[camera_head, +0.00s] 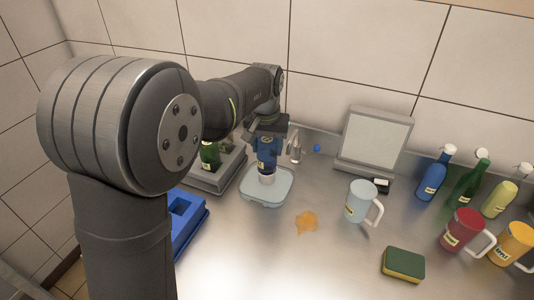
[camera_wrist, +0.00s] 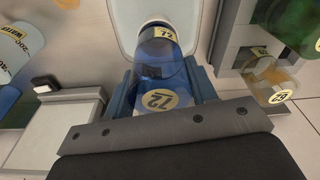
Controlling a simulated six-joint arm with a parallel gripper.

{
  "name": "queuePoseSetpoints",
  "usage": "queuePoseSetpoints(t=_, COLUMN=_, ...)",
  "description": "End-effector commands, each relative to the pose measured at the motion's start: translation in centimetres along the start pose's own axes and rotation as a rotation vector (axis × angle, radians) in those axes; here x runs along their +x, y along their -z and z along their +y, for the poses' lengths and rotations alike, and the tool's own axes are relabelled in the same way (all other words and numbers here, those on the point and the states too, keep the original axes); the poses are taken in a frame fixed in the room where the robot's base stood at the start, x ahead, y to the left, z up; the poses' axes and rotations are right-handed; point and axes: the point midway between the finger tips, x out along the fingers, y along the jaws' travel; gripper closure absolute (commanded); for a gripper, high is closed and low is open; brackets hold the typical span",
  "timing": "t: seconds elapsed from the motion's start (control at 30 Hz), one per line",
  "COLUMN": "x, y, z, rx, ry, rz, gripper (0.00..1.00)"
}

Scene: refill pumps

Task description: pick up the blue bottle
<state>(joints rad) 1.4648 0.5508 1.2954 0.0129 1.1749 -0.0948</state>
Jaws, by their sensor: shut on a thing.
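A blue bottle (camera_head: 432,178) with a white cap and a pale label stands upright at the right, apart from my gripper. My gripper (camera_head: 267,150) is over the translucent tray (camera_head: 252,198), left of the middle. It is shut on a blue see-through vessel (camera_wrist: 160,75) with pale "72" labels, between the blue fingers in the wrist view. The white end of this vessel (camera_head: 267,178) shows below the fingers. Whether it touches the tray I cannot tell, and the fingers hide much of its body.
A clear mug (camera_head: 361,201) and a grey stand with a pale panel (camera_head: 374,142) are to the right. A green bottle (camera_head: 466,184), a red mug (camera_head: 462,230) and a sponge (camera_head: 403,264) stand farther right. An orange patch (camera_head: 306,222) lies on the counter. A grey holder (camera_head: 222,174) is left.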

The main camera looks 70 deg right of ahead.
Motion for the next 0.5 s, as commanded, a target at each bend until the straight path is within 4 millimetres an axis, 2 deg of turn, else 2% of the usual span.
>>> queuePoseSetpoints(t=0.27, x=-0.8, y=0.2, z=0.0, rx=0.0, ry=0.0, rz=0.003, gripper=0.79)
queuePoseSetpoints(t=0.37, x=-1.9, y=0.3, z=0.0, rx=0.0, ry=-0.001, rz=0.003, gripper=0.79)
queuePoseSetpoints(t=0.5, x=-4.5, y=0.6, z=0.1, rx=0.0, ry=-0.002, rz=0.005, gripper=0.79)
